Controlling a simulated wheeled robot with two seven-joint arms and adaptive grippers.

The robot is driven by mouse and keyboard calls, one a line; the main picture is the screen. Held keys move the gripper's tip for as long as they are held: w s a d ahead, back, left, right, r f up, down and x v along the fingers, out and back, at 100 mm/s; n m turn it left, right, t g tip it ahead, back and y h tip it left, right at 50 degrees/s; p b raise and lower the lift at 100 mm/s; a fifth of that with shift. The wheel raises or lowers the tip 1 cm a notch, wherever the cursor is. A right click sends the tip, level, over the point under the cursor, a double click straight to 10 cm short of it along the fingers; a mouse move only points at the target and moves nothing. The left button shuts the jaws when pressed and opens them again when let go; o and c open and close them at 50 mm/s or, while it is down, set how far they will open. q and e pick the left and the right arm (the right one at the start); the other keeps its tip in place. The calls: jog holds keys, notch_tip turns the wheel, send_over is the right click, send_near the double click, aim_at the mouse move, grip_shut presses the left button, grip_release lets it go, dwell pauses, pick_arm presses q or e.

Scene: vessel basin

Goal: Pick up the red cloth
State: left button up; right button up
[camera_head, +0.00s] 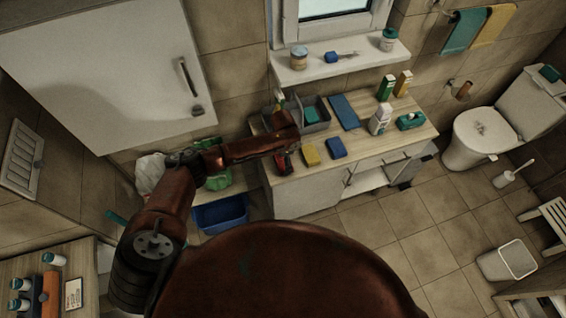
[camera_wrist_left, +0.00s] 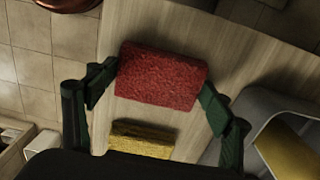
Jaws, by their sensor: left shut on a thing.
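The red cloth (camera_wrist_left: 160,76) looks like a thick, rough-textured block in the left wrist view. It sits between the two dark green fingers of my left gripper (camera_wrist_left: 158,88), which is shut on it. Wood countertop lies under and around it; I cannot tell whether the cloth touches the wood. In the head view my left gripper (camera_head: 284,158) is over the left end of the counter, and the arm hides much of that spot. My right gripper is in neither view.
A yellow sponge (camera_wrist_left: 142,138) lies close beside the red cloth, with a blue one (camera_head: 336,148) to its right. A grey divided bin (camera_head: 324,125) stands behind them. Bottles and boxes (camera_head: 386,88) fill the counter's right part. A shelf (camera_head: 340,62) overhangs the back.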

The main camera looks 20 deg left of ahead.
pick_arm(q)
jog(key=shift+r, duration=0.5)
jog(key=s+r, duration=0.1)
jog(key=r, duration=0.1)
jog(key=s+r, duration=0.2)
jog(key=r, duration=0.1)
jog(key=s+r, duration=0.2)
jog(key=r, duration=0.1)
jog(key=shift+d+r, duration=0.1)
jog(key=shift+d, duration=0.05)
jog(key=s+r, duration=0.3)
jog(key=s, duration=0.6)
jog(key=shift+d+r+b, duration=0.35)
jog(key=shift+r+b, duration=0.05)
jog(key=shift+b, duration=0.05)
